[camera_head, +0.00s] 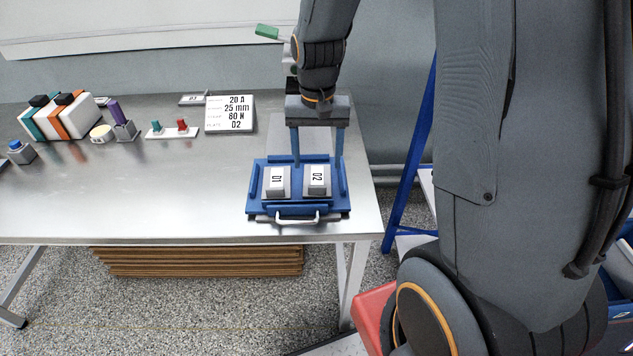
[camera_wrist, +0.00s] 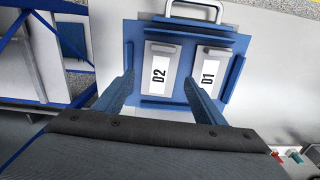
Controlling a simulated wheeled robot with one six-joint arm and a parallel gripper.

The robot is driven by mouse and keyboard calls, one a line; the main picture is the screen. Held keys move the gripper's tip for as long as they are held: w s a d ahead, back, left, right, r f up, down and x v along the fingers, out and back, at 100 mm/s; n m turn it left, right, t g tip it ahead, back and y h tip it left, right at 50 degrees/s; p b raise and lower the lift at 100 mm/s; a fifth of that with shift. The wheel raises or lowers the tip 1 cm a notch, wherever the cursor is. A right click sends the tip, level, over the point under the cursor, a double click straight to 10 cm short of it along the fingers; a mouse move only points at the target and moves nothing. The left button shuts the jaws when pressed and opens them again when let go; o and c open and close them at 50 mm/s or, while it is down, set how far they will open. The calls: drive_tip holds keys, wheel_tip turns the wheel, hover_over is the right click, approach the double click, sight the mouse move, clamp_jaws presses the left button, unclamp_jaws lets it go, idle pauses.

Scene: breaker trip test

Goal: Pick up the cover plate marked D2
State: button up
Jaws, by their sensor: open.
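The cover plate marked D2 (camera_head: 317,181) is a light grey block with a white label, in the right part of a blue tray (camera_head: 257,209) near the table's front right corner. The plate marked D1 (camera_head: 277,182) sits beside it on the left. In the wrist view, D2 (camera_wrist: 160,68) is on the left and D1 (camera_wrist: 209,75) on the right. My gripper (camera_head: 317,160) is open with its two blue fingers pointing down over the tray's back side. In the wrist view the fingers (camera_wrist: 158,88) are spread to either side of D2. Nothing is held.
A sign (camera_head: 230,114) reading 20 A, 25 mm, 80 N, D2 stands behind the tray. A white strip with green and red parts (camera_head: 172,132) and orange and teal breaker-like blocks (camera_head: 62,117) are further left. A blue-framed stand (camera_head: 408,160) is right of the table. The table's front left is clear.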

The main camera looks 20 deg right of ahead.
sight(317, 181)
drive_tip(key=shift+f+p, duration=0.7)
drive_tip(key=shift+f, duration=2.15)
drive_tip(key=shift+c, duration=0.3)
drive_tip(key=c, duration=0.8)
